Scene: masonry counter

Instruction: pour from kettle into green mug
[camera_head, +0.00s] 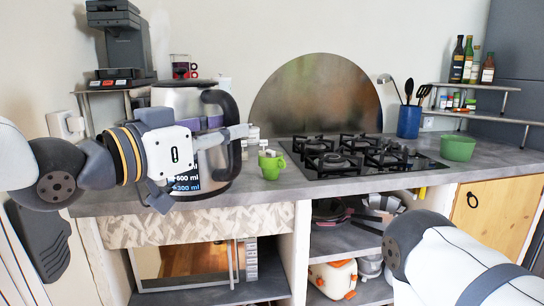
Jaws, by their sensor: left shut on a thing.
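The kettle (180,98) is silver with a black handle on its right side and a volume scale low on its front. It is upright at the left part of the counter; whether its base touches the counter is hard to tell. My left gripper (228,130) is in front of it and shut on its black handle, hiding much of the kettle's middle. The green mug (271,166) stands upright on the counter, to the right of the kettle and apart from it. My right gripper is out of view; only my right arm shows at the lower right.
A gas hob (360,158) lies right of the mug. A green bowl (458,148) and a blue utensil pot (409,122) stand farther right. A coffee machine (122,45) is on a shelf behind the kettle. Small jars (254,134) stand behind the mug.

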